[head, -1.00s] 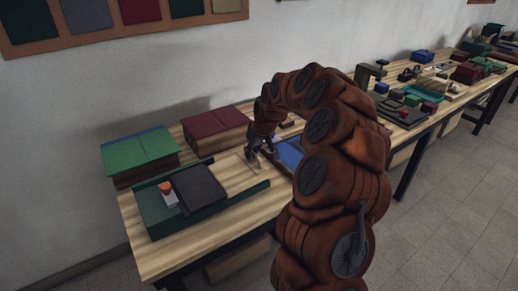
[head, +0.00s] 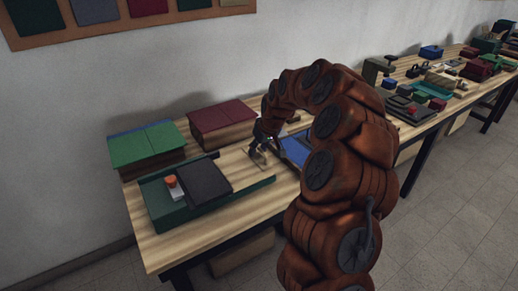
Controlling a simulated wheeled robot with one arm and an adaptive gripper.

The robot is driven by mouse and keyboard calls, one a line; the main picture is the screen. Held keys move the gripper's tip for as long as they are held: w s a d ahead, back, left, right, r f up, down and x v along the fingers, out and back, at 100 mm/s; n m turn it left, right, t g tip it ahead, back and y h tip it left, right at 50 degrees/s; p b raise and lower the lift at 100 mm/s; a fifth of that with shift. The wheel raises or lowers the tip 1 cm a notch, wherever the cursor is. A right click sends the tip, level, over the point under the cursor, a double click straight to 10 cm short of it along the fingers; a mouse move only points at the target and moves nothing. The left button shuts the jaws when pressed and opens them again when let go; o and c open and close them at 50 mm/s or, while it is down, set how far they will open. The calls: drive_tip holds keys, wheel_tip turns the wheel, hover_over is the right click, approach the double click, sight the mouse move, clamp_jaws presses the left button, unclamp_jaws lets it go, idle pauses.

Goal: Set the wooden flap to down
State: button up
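A dark green base (head: 165,212) lies on the near part of the table, with a dark grey plate (head: 204,181) and an orange-topped pale block (head: 172,187) on it. A flat, pale wooden area (head: 238,170) shows right of the grey plate, behind a long green rail. It may be the wooden flap, but its colour blends with the tabletop and I cannot tell its angle. My gripper (head: 259,157) points down at the right end of this area. It is small and dark, and its fingers and any contact are unclear.
A green-covered box (head: 147,146) and a maroon-covered box (head: 220,122) stand behind, by the wall. A blue panel (head: 296,150) lies right of my gripper, partly hidden by my arm. Many small objects fill the table's far right. The table's near left corner is bare.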

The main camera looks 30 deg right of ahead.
drive_tip(key=shift+r, duration=0.1)
drive_tip(key=v, duration=1.1)
drive_tip(key=shift+s+r, duration=0.2)
drive_tip(key=shift+r, duration=0.2)
drive_tip(key=s+a+r+n+g+p, duration=0.1)
drive_tip(key=s+a+r+n+g, duration=0.15)
drive_tip(key=s+a, duration=1.25)
drive_tip(key=s+a+f+m+g, duration=0.1)
drive_tip(key=s+a+f+g, duration=0.1)
drive_tip(key=s, duration=1)
drive_tip(key=s+a+f+m+g+h+p, duration=0.1)
drive_tip(key=s+a+f+m, duration=0.1)
drive_tip(key=s, duration=1.1)
drive_tip(key=shift+a+f+g, duration=0.3)
drive_tip(key=shift+a+g, duration=0.05)
drive_tip(key=shift+a, duration=0.05)
